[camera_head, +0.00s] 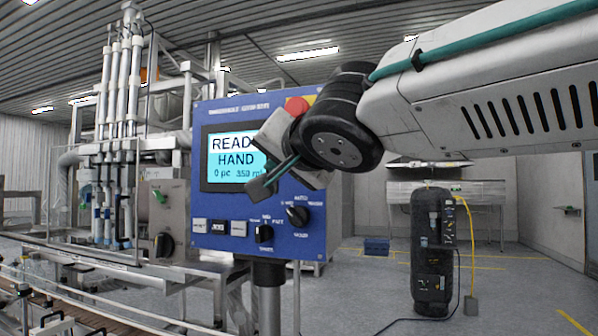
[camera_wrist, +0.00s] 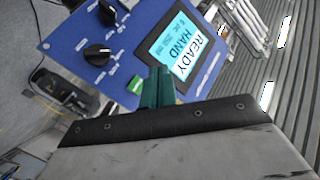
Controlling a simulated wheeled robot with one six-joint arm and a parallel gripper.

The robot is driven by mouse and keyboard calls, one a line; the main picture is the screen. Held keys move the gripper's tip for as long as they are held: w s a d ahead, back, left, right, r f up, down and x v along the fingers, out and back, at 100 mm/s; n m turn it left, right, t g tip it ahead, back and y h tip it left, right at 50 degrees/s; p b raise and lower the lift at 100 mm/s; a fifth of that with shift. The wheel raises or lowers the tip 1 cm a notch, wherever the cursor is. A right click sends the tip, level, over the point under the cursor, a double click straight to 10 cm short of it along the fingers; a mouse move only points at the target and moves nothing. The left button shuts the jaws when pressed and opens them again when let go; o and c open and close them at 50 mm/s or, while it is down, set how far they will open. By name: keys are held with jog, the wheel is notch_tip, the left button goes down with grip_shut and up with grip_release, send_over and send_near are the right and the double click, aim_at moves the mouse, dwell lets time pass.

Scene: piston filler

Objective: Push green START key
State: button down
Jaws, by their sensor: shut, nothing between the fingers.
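The blue control panel (camera_head: 222,241) stands in the middle of the head view, with a lit display (camera_head: 226,174) reading READY HAND in the wrist view. The green START key (camera_wrist: 136,86) shows in the wrist view just left of my fingers, between the display and a black knob. I cannot find it in the head view, where my gripper and wrist cover part of the panel. My gripper (camera_head: 262,188) is shut and empty in front of the panel, by the display's lower right corner. Its teal fingers also show in the wrist view (camera_wrist: 159,88). I cannot tell whether they touch the panel.
Black rotary knobs (camera_head: 297,214) (camera_wrist: 97,55) sit on the panel. A row of small keys (camera_head: 218,227) lies below the display. A red button (camera_head: 297,105) is at the panel's top, beside my wrist.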

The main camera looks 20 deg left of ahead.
jog(key=w, duration=0.9)
jog(key=shift+d, duration=0.45)
jog(key=shift+w, duration=0.1)
dwell(1.9)
jog(key=shift+w, duration=0.25)
